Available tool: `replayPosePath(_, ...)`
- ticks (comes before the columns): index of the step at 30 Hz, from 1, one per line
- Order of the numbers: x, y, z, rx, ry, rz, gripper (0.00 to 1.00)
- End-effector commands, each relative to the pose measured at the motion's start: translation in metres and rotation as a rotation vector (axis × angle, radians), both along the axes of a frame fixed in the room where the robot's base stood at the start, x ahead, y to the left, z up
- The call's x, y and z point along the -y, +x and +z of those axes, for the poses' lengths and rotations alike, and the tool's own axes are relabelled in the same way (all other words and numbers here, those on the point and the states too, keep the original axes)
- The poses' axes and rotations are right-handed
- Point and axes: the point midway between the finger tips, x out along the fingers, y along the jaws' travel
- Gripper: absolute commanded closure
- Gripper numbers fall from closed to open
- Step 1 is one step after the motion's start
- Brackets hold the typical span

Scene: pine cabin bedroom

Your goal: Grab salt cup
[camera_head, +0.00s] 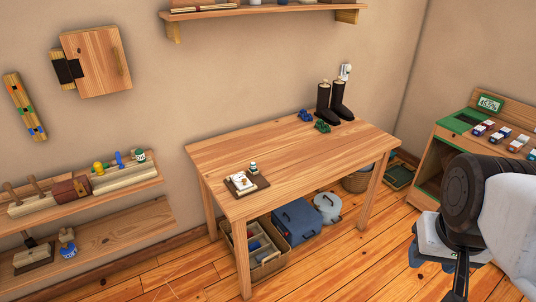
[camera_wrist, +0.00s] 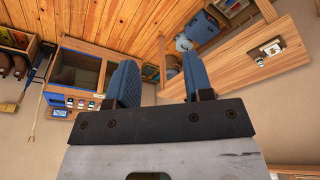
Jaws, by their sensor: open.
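A small white cup-like container with a dark green top (camera_head: 253,168) stands at the back edge of a dark board (camera_head: 262,183) on the wooden table. It may be the salt cup, but it is too small to read. A white item (camera_head: 241,183) lies on the same board beside it. In the wrist view the board (camera_wrist: 266,60) with small white items shows at the upper right, tilted. My gripper (camera_wrist: 160,65) is open, with two blue fingers apart and nothing between them. It is well to the right of the table, far from the board.
The wooden table (camera_head: 300,158) also carries black boots (camera_head: 324,103) and small green and blue items at its back right. A cabinet (camera_head: 452,132) with small boxes stands at the right. The table's middle is clear.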

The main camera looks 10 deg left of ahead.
Motion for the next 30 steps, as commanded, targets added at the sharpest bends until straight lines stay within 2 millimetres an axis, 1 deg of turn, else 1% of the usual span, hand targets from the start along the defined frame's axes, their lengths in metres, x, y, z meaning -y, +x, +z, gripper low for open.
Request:
replayPosePath(5,0.0,0.0,0.0,0.0,0.0,0.0,0.53)
replayPosePath(7,0.0,0.0,0.0,0.0,0.0,0.0,0.44)
replayPosePath(8,0.0,0.0,0.0,0.0,0.0,0.0,0.43)
replayPosePath(16,0.0,0.0,0.0,0.0,0.001,-0.001,0.43)
replayPosePath(20,-0.003,0.005,0.0,-0.005,0.017,-0.007,0.43)
replayPosePath(23,-0.009,0.014,0.001,-0.011,0.048,-0.022,0.43)
replayPosePath(26,-0.019,0.027,0.001,-0.025,0.096,-0.046,0.43)
replayPosePath(30,-0.038,0.053,0.001,-0.049,0.185,-0.093,0.43)
